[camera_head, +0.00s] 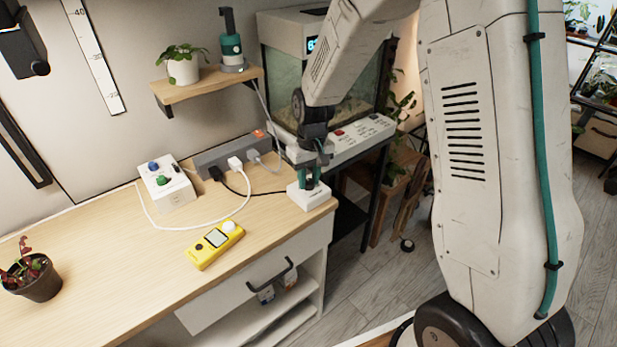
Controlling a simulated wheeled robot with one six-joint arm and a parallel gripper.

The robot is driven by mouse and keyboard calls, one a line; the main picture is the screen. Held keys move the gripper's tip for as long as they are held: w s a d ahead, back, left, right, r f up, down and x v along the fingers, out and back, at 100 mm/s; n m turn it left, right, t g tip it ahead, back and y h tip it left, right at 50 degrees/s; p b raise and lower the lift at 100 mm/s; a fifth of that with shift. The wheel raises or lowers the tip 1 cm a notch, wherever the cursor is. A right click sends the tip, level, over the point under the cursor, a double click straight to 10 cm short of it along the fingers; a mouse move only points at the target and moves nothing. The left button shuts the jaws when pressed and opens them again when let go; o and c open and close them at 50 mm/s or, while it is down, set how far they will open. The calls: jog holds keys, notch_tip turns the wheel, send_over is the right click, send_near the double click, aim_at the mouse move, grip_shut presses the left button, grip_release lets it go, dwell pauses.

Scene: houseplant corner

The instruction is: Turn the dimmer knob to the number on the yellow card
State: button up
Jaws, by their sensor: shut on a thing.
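My gripper (311,181) points down with its teal fingertips at the top of a small white box (313,197) on the right front corner of the bench. It is shut on the knob on top of this box, which I take for the dimmer. The fingers hide the knob, so its pointer and the number it stands at cannot be read. I cannot make out a yellow card with a number. A yellow handheld meter (215,244) with a grey screen lies on the bench to the left.
A white box (167,186) with a blue and a green knob stands further left. Behind the gripper are a grey power strip (232,154) with plugs and cables, and a fish tank (350,75). A potted plant (31,277) stands at the left.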

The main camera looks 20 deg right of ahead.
aim_at(311, 182)
jog(key=m, duration=0.4)
jog(key=shift+m, duration=0.3)
jog(key=m, duration=0.4)
jog(key=shift+m, duration=0.4)
jog(key=o, duration=1)
jog(key=shift+s, duration=0.1)
jog(key=r, duration=0.8)
jog(key=shift+s+d, duration=0.15)
jog(key=shift+d, duration=0.05)
